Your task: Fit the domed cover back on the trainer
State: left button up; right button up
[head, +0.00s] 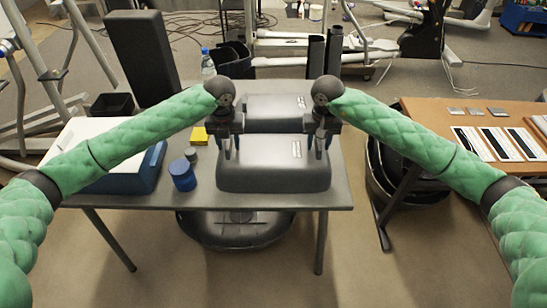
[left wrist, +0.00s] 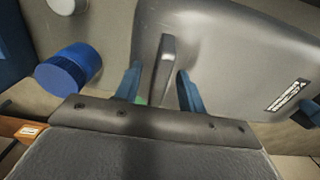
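A grey domed cover (head: 273,176) with a small label lies on the near middle of the grey table. A similar grey domed shell (head: 275,108) is just behind it. My left gripper (head: 230,148) is at the near cover's left end. In the left wrist view its blue fingers (left wrist: 158,90) stand apart, one each side of a grey upright tab (left wrist: 165,66) at the end of the cover (left wrist: 235,60), with gaps visible. My right gripper (head: 321,143) is at the cover's right end; its finger gap is too small to judge.
A blue jar (head: 183,176), a small grey cylinder (head: 191,154) and a yellow block (head: 199,135) stand left of the cover. A blue-and-white box (head: 112,160) is further left. A bottle (head: 208,64) stands at the back. A wooden table (head: 442,120) is at right.

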pick_arm(q)
jog(key=shift+f, duration=0.1)
grip_shut()
pick_arm(e)
grip_shut()
pick_arm(q)
jog(key=shift+r, duration=0.2)
pick_arm(e)
jog(key=shift+r, duration=0.15)
